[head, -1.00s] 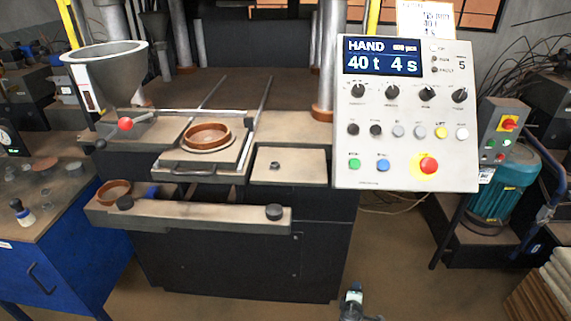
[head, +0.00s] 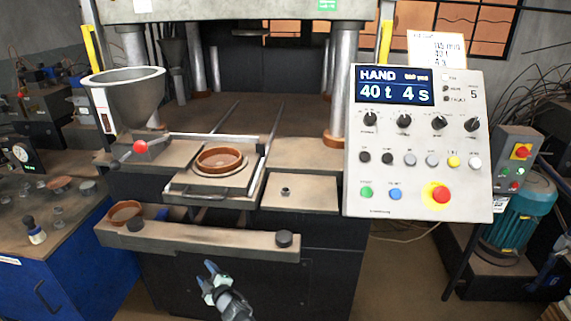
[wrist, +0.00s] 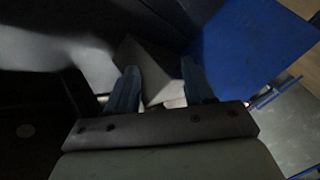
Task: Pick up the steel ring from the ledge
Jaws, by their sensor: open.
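My gripper (head: 208,276) is low in the head view, in front of the dark press front and below the front bar. Its two blue fingers also show in the wrist view (wrist: 160,86), spread apart. A grey angular shape shows beyond them, but no ring can be made out there. A small dark ring-like piece (head: 285,191) lies on the flat ledge (head: 310,202) right of the sliding plate. It may be the steel ring, but it is too small to tell. My gripper is well apart from it, to its lower left.
A rust-brown ring (head: 220,158) sits on the sliding plate (head: 185,187). The front bar (head: 215,240) carries dark knobs, with a brown dish (head: 125,212) near its left end. A red-knobbed lever (head: 140,147) and hopper (head: 125,95) stand left, the control panel (head: 420,140) right.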

